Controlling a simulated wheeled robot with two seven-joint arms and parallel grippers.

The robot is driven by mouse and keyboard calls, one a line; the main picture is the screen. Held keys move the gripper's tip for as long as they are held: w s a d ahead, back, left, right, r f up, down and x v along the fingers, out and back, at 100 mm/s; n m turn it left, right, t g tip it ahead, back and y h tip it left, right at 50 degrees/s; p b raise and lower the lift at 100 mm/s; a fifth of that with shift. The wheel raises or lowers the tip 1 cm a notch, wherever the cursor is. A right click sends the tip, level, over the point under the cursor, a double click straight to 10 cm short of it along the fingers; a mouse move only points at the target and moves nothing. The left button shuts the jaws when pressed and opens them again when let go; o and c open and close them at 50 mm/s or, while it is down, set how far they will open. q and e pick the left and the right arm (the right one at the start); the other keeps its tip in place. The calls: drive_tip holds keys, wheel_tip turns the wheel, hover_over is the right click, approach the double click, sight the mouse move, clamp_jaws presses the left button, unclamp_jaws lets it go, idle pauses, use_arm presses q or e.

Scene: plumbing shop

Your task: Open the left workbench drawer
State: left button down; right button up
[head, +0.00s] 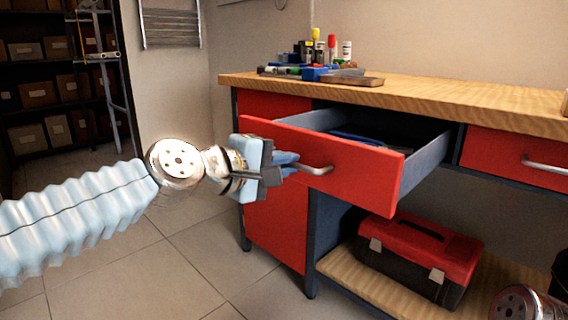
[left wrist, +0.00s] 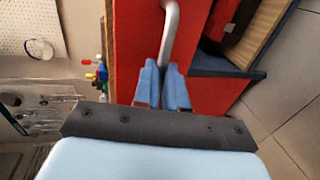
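The left workbench drawer (head: 340,162) has a red front and is pulled well out of the workbench (head: 430,98), with its grey inside and some blue items showing. Its silver handle (head: 318,169) is on the front. My left gripper (head: 290,163) is at the left end of this handle, its blue fingers closed around the bar. In the left wrist view the fingertips (left wrist: 163,66) have the handle (left wrist: 171,30) between them, in front of the red drawer front (left wrist: 132,40). My right gripper is not in view.
A second red drawer (head: 515,158) to the right is shut. A red and black toolbox (head: 420,258) stands on the lower wooden shelf (head: 350,284). Bottles and small tools (head: 315,62) stand on the bench top. The tiled floor (head: 185,262) to the left is clear.

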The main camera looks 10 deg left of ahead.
use_arm(q)
drive_tip(key=c, duration=1.2)
unclamp_jaws()
drive_tip(key=v, duration=1.3)
drive_tip(key=shift+s+a+p, duration=0.2)
drive_tip(key=shift+s+p, duration=0.1)
drive_tip(key=shift+p, duration=0.1)
